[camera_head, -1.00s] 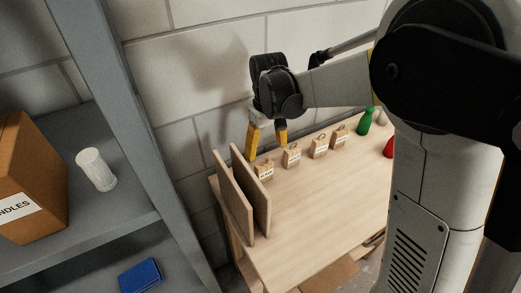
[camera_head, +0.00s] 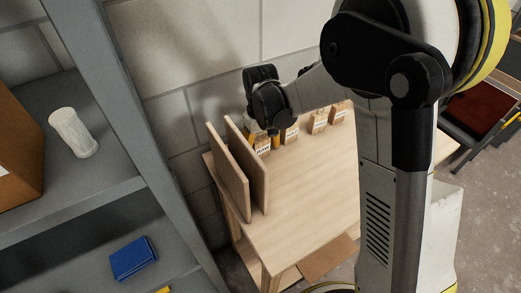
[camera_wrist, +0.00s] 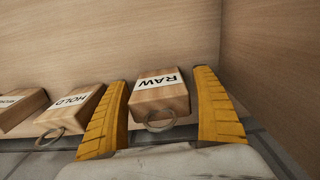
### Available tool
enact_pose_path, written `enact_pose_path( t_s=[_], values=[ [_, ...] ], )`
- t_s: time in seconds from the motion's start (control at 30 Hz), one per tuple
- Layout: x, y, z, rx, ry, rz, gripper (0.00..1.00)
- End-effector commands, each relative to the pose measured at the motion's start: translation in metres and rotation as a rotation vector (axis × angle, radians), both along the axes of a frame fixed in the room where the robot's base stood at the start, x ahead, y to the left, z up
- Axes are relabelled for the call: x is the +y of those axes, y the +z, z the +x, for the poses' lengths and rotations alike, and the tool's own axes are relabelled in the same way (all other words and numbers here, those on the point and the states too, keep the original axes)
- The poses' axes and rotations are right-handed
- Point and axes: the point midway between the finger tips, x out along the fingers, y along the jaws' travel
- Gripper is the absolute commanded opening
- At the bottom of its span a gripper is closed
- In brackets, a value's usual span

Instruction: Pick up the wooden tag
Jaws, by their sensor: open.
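The wooden tag marked RAW (camera_wrist: 160,95) is a small block with a white label and a metal ring. It lies between the two yellow fingers of my open gripper (camera_wrist: 163,118) in the wrist view, with a gap to the right finger and a narrower one to the left. The tag marked HOLD (camera_wrist: 72,106) lies just outside the left finger. In the head view my gripper (camera_head: 262,139) is down at the RAW tag (camera_head: 263,146), at the left end of the row, partly hiding it.
Two upright wooden panels (camera_head: 240,165) stand close left of the gripper on the wooden table (camera_head: 305,190). More tags (camera_head: 318,122) stand to the right along the wall. A grey shelf (camera_head: 90,200) holds a white cup (camera_head: 72,132) and a blue box (camera_head: 133,258). The table's front is clear.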

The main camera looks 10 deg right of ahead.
Motion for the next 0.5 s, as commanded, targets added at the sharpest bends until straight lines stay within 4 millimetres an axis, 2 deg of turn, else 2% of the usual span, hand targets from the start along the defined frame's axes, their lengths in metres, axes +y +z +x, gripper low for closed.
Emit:
enact_pose_path(
  t_s=[0.13,0.3,0.33,0.5],
  values=[
    [0.0,0.0015,-0.0001,0.0,0.0,0.0,0.75],
    [0.0,0.0015,-0.0001,0.0,0.0,0.0,0.23],
    [0.0,0.0015,0.0,0.0,0.0,0.0,0.2],
    [0.0,0.0015,-0.0001,0.0,0.0,0.0,0.2]
  ],
)
